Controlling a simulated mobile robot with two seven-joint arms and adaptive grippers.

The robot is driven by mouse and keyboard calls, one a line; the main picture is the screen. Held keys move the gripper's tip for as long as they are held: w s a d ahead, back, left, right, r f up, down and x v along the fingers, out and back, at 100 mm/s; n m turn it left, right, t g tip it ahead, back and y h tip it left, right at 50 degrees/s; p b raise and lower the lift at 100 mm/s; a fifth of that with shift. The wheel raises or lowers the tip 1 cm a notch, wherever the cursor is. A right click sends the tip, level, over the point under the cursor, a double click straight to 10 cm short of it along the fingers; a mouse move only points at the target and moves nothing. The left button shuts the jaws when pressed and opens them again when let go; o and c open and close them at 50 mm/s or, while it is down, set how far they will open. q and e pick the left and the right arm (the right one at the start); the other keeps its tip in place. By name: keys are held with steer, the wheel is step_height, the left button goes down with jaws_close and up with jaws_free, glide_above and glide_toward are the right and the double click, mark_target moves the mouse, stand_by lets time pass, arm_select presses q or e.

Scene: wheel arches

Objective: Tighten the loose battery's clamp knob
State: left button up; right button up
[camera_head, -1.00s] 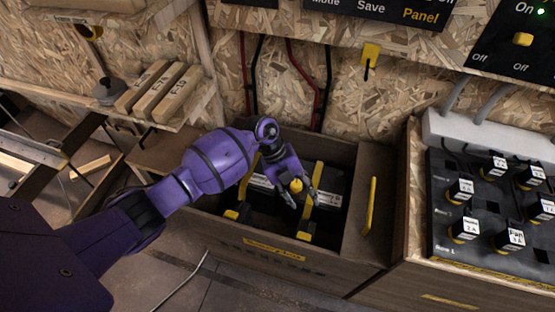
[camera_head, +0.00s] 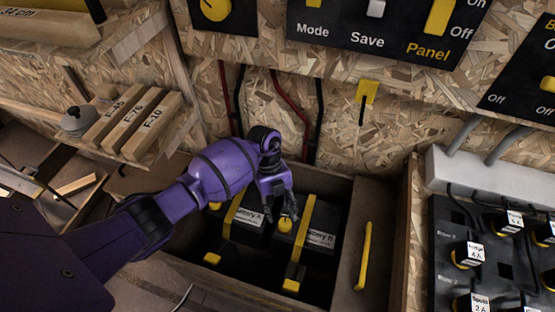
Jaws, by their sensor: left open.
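Two black batteries sit side by side in an open wooden box (camera_head: 216,290). Battery A (camera_head: 250,216) is on the left and battery B (camera_head: 322,238) on the right, each with a white label and a yellow strap across it. A round yellow knob (camera_head: 285,225) shows between them, beside battery B's strap (camera_head: 300,240). More yellow shows at the far left of battery A (camera_head: 214,206). My left gripper (camera_head: 281,217) is open, pointing down, its fingertips at the knob's upper edge. I cannot tell whether they touch it. My right gripper is not in view.
A yellow handle (camera_head: 363,256) stands on the box's right side. A black panel with yellow knobs (camera_head: 466,255) is at the right. Labelled wooden blocks (camera_head: 127,122) lie on a shelf at left. A yellow hook (camera_head: 367,92) and cables are on the back wall.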

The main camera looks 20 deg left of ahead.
mark_target(282, 222)
arm_select(q)
steer(key=shift+x, duration=2.05)
steer(key=shift+w, duration=0.1)
steer(key=shift+f, duration=0.1)
steer(key=c, duration=1)
